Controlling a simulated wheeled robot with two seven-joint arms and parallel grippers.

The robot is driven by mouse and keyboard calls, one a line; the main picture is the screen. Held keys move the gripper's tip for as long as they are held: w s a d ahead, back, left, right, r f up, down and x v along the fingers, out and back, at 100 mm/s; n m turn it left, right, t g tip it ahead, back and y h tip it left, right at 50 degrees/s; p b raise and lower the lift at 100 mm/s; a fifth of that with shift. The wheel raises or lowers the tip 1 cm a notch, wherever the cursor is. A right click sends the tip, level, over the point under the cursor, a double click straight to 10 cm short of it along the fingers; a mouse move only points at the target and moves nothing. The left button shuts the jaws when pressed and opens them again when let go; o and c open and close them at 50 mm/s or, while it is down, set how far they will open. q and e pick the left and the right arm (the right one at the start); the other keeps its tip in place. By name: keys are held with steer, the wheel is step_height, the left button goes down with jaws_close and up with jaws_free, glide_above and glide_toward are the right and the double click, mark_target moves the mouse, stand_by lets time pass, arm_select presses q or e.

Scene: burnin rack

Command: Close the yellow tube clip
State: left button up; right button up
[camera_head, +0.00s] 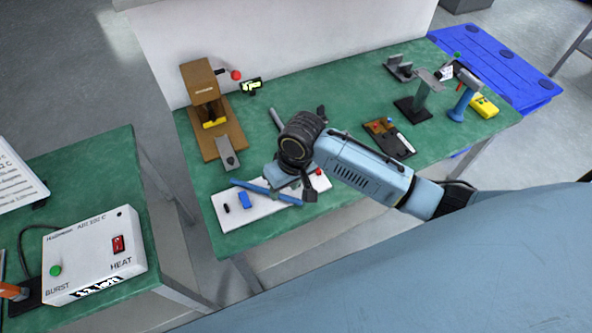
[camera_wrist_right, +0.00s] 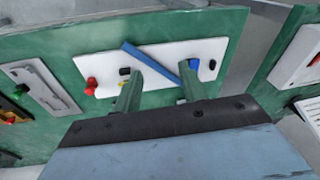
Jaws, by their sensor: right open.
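A white board (camera_head: 262,216) lies at the front of the green table. It bears a blue tube-like bar (camera_head: 250,188), a blue block (camera_head: 246,200) and small black and red pieces. Small yellow bits (camera_wrist_right: 122,85) show on the board (camera_wrist_right: 165,52) in the right wrist view, partly behind my fingers; I take them for the yellow tube clip but cannot tell its state. My right gripper (camera_head: 290,182) is over the board's right half, pointing down. In the wrist view its two fingers (camera_wrist_right: 160,78) are apart, with the blue bar (camera_wrist_right: 150,62) crossing between them. My left gripper is out of view.
A brown press (camera_head: 203,90) with a yellow piece stands at the back left. A white heater box (camera_head: 95,258) sits on the separate left table.

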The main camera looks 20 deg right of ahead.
steer(key=w+d+r+m+g+h, duration=0.1)
steer(key=w+d+r+m+h, duration=0.1)
steer(key=w+d+r, duration=0.4)
steer(key=f, duration=1.2)
steer(key=shift+w+a+f+b, duration=0.2)
steer(key=shift+f+b, duration=0.15)
steer(key=shift+f, duration=0.05)
steer(key=shift+c, duration=0.3)
